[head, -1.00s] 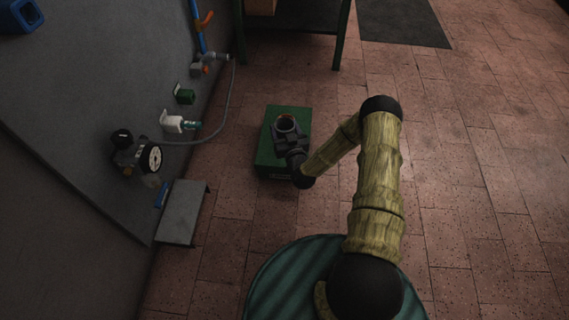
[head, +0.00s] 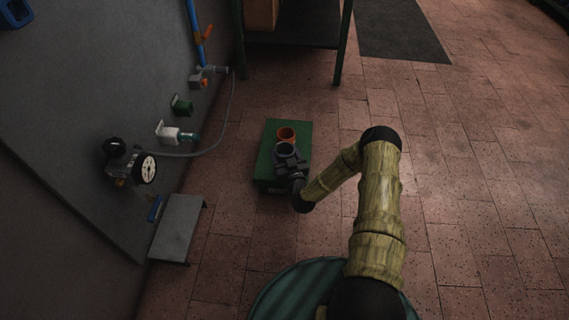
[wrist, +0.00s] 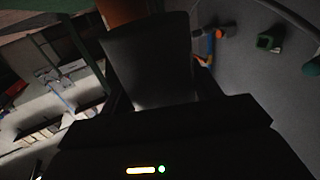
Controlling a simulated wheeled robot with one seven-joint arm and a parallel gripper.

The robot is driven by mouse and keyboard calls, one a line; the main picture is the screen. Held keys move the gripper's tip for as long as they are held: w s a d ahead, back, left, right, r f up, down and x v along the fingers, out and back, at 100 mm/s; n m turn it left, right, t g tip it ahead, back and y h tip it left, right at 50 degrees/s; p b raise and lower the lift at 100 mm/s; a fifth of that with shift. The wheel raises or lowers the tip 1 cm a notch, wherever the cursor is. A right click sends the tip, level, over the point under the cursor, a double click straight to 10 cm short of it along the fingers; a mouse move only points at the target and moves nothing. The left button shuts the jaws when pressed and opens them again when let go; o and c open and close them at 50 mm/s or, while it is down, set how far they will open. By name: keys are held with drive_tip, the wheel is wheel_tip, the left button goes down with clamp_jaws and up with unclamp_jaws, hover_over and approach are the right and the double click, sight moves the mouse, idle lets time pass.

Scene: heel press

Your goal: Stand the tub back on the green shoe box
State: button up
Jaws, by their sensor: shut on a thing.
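The green shoe box (head: 267,150) lies on the tiled floor in the middle of the head view. My gripper (head: 287,160) is over its near half, shut on a grey open-topped tub (head: 285,149). The tub looks upright. I cannot tell if its base touches the box, as my gripper hides it. In the wrist view the tub (wrist: 150,60) is a dark shape between the fingers.
A low grey step (head: 177,227) stands left of the box by the wall. A pressure gauge (head: 145,168), valves (head: 178,136) and a grey hose (head: 223,130) are on the left wall. A bench with green legs (head: 345,45) is behind. The floor to the right is clear.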

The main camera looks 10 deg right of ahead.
wheel_tip(320, 180, down, 4)
drive_tip(key=b, duration=0.3)
drive_tip(key=shift+r, duration=0.2)
drive_tip(key=shift+f, duration=0.1)
drive_tip(key=o, duration=1.1)
